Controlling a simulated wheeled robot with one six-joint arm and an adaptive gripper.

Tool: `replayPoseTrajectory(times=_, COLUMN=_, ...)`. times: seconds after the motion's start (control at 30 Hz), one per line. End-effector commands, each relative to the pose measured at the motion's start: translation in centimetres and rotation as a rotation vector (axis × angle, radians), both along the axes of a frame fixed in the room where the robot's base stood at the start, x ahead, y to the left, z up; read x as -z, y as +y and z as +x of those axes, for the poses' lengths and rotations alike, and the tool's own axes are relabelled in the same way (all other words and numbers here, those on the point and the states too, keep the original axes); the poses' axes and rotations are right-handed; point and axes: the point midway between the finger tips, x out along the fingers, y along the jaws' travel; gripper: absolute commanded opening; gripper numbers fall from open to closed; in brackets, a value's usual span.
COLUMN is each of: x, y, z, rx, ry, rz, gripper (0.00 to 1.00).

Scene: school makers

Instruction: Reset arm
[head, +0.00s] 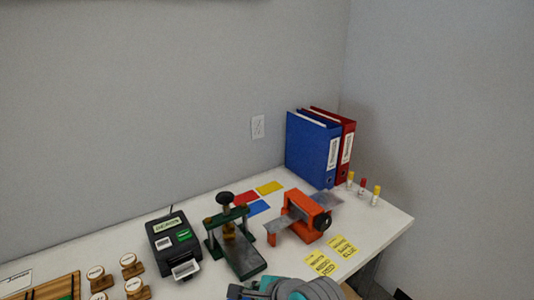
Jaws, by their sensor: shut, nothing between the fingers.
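Part of my arm (290,290), grey with teal caps, shows at the bottom edge of the head view, in front of the table. The fingers of my gripper are not visible in this view. The arm part overlaps the front edge of the white table (385,235) in the picture. I cannot tell how far it is from the table.
On the table stand a dark green press (234,240), an orange clamp-like device (300,218), a black card terminal (172,243), blue (312,150) and red (347,145) binders, several small tubes (363,186) and wooden stamps (132,264). Yellow notes (343,247) lie near the front.

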Motion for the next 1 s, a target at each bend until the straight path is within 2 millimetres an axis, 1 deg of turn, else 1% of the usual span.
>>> replayPoseTrajectory(times=0.03, x=0.8, y=-0.3, z=-0.3, rx=-0.002, ry=-0.01, rz=-0.008, gripper=0.0)
replayPoseTrajectory(times=0.17, x=2.4, y=-1.3, z=-0.9, rx=-0.015, ry=-0.057, rz=-0.035, gripper=0.0)
replayPoseTrajectory(times=0.27, x=4.1, y=-2.4, z=-1.6, rx=-0.027, ry=-0.102, rz=-0.069, gripper=0.0)
replayPoseTrajectory(times=0.4, x=7.1, y=-4.4, z=-3.3, rx=-0.052, ry=-0.189, rz=-0.141, gripper=0.0)
replayPoseTrajectory(times=0.47, x=8.3, y=-5.4, z=-4.2, rx=-0.062, ry=-0.232, rz=-0.181, gripper=0.0)
replayPoseTrajectory(times=0.6, x=10.8, y=-7.8, z=-6.7, rx=-0.09, ry=-0.327, rz=-0.281, gripper=0.0)
replayPoseTrajectory(times=0.7, x=12.2, y=-9.5, z=-8.6, rx=-0.11, ry=-0.391, rz=-0.36, gripper=0.0)
replayPoseTrajectory(times=0.87, x=14.0, y=-12.1, z=-12.2, rx=-0.149, ry=-0.488, rz=-0.501, gripper=0.0)
replayPoseTrajectory(times=1.0, x=14.9, y=-14.2, z=-15.6, rx=-0.187, ry=-0.563, rz=-0.635, gripper=0.0)
